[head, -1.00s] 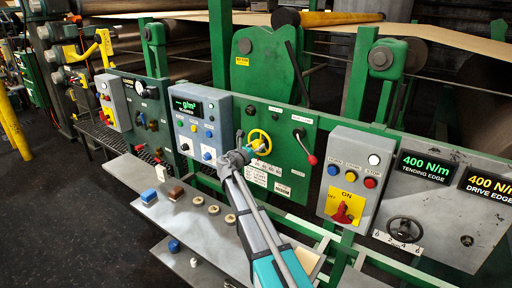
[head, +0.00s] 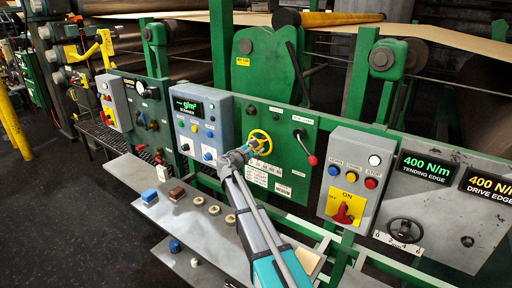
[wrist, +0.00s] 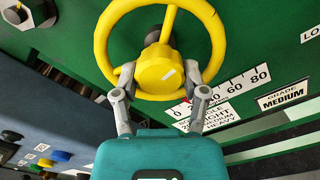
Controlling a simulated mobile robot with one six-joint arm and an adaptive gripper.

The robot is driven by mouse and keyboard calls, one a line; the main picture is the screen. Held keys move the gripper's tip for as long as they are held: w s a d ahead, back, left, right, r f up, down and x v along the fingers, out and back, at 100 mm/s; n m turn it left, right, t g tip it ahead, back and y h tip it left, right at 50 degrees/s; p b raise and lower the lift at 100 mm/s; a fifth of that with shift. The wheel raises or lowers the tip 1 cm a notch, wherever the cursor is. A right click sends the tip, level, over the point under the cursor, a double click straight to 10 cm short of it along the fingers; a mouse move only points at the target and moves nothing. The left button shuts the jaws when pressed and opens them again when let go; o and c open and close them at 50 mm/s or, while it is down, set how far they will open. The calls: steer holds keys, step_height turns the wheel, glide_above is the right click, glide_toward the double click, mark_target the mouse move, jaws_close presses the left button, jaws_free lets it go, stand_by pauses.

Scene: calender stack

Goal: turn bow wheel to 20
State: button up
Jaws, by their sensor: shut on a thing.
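The yellow bow wheel (head: 260,142) is mounted on a green panel in the head view. The lower numbers are partly hidden by my right finger.
A red-knobbed lever (head: 308,150) stands right of the wheel on the same panel. A blue-grey box (head: 203,125) with a display is at the left. A grey shelf with knobs (head: 190,225) lies below.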

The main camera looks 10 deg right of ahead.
steer(key=shift+w+r+m, duration=0.15)
steer(key=shift+w+m, duration=0.15)
steer(key=shift+m, duration=0.3)
steer(key=o, duration=0.9)
steer(key=shift+o, duration=1.3)
steer(key=shift+d, duration=0.15)
steer(key=shift+s, duration=0.1)
steer(key=v, duration=1.2)
